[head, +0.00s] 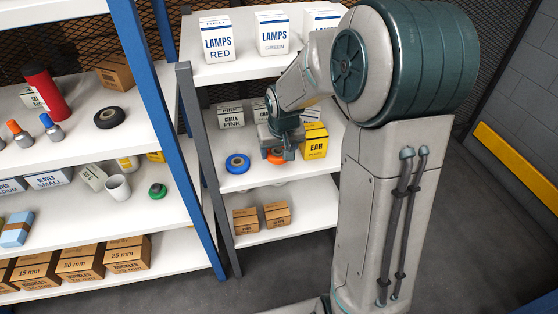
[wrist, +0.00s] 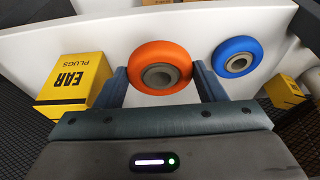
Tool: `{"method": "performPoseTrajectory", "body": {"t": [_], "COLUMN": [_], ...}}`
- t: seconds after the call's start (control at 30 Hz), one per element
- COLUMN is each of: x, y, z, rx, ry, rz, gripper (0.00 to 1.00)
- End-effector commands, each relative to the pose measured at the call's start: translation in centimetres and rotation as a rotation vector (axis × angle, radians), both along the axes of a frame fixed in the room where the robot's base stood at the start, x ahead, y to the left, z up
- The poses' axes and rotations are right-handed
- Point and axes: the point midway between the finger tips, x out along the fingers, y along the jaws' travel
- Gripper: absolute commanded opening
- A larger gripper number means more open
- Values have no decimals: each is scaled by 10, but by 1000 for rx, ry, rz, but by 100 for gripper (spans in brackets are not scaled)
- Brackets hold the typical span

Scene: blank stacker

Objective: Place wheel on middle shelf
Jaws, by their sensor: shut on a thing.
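An orange wheel (wrist: 160,68) with a grey hub is between the two fingers of my gripper (wrist: 161,84) in the wrist view. The gripper is shut on it. In the head view, my gripper (head: 278,150) is over the middle shelf (head: 245,181) of the right rack, and the orange wheel (head: 275,156) shows partly below it. The wheel is at or just above the shelf board; I cannot tell whether it touches. A blue wheel (head: 237,163) lies on the same shelf to the left, and it also shows in the wrist view (wrist: 237,57).
A yellow ear plugs box (head: 315,141) stands close right of the gripper; it also shows in the wrist view (wrist: 75,83). Chalk boxes (head: 231,117) stand behind. Lamp boxes (head: 217,39) fill the shelf above. A dark post (head: 207,165) bounds the rack's left side.

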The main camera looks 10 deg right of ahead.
Motion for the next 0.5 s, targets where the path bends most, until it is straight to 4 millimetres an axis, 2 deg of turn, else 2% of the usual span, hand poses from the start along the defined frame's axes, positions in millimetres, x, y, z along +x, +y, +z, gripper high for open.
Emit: {"method": "performPoseTrajectory", "body": {"t": [0.17, 0.4, 0.5], "x": [7, 7, 7], "y": [-3, -2, -2], "z": [-7, -41, -46], "rx": [0, 0, 0], "ry": [0, 2, -1], "rz": [-1, 0, -1], "gripper": [40, 40, 40]}}
